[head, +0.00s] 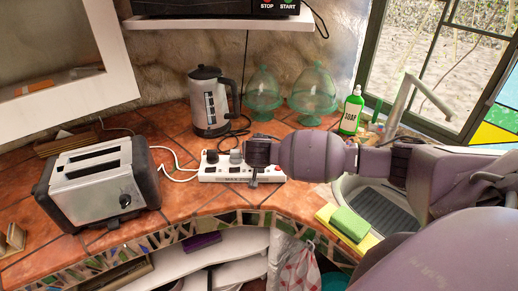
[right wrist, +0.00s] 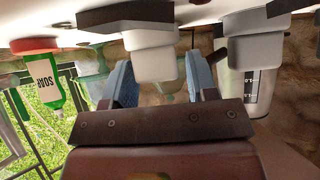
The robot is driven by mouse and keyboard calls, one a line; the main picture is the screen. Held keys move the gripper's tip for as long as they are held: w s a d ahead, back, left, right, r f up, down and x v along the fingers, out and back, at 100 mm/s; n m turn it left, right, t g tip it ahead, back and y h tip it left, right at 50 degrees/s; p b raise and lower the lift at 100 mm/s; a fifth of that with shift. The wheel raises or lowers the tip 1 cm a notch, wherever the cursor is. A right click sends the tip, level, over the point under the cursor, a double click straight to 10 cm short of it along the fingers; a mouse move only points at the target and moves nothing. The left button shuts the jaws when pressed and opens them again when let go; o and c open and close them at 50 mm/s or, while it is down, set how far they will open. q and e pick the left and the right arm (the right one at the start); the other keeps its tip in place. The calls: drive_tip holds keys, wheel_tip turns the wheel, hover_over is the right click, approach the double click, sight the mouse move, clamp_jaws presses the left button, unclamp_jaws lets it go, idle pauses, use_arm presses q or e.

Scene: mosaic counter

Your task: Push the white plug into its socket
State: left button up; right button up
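In the right wrist view, which is upside down, a white plug (right wrist: 153,58) stands between the two blue fingers of my right gripper (right wrist: 160,82). The fingers are apart on either side of it, with a narrow gap at the right finger. The gripper hides this plug in the head view, and how deep it sits is hidden. My left gripper is not in view.
A grey plug (head: 236,157) and a black plug (head: 212,157) stand in the strip beside the gripper. A toaster (head: 103,178) is at left, a kettle (head: 209,103) and glass domes (head: 312,90) behind. A soap bottle (head: 351,112) and a sponge (head: 349,224) are near the sink.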

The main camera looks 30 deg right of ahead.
drive_tip(key=shift+o, duration=0.9)
drive_tip(key=shift+s, duration=0.1)
drive_tip(key=v, duration=1)
drive_tip(key=shift+s+a+r, duration=0.15)
drive_tip(key=shift+s+r, duration=0.05)
drive_tip(key=shift+r, duration=0.05)
